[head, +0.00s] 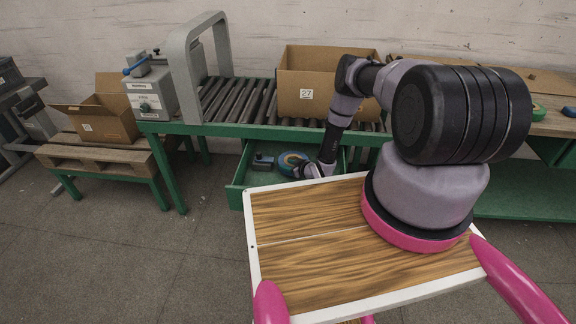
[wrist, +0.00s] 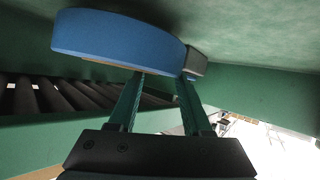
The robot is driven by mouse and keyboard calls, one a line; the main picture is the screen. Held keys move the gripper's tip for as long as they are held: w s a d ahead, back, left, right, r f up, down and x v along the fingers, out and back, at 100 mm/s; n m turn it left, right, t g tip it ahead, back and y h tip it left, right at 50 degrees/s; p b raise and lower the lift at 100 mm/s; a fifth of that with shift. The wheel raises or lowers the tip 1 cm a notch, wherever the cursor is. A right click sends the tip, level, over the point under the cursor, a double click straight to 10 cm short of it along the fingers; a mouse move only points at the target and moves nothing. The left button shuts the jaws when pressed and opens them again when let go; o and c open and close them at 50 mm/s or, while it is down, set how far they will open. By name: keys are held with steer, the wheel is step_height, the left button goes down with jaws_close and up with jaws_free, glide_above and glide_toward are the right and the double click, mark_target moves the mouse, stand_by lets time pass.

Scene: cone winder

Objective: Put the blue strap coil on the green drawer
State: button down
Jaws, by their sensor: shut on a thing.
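The blue strap coil (head: 286,160) is at the open green drawer (head: 237,187) under the roller table; I cannot tell whether it touches the drawer floor. In the wrist view the coil (wrist: 115,38) is large, its broad blue side facing the camera. My gripper (head: 301,170) reaches down to the coil's right side in the head view. In the wrist view my gripper (wrist: 158,76) has its two fingertips at the coil's edge and is shut on it. The exact contact is hidden behind the coil.
A dark grey block (head: 262,161) lies in the drawer left of the coil. It also shows close beside the coil in the wrist view (wrist: 196,62). The roller table (head: 240,100) stands above, carrying a cardboard box (head: 305,97) and a grey arch (head: 183,75). Floor in front is clear.

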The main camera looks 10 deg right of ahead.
steer(key=shift+f, duration=0.4)
steer(key=shift+c, duration=1.7)
jaws_free()
steer(key=shift+r, duration=0.3)
steer(key=v, duration=0.7)
steer(key=shift+s+r, duration=0.2)
steer(key=shift+r, duration=0.25)
steer(key=shift+d, duration=0.15)
steer(key=shift+w, duration=0.1)
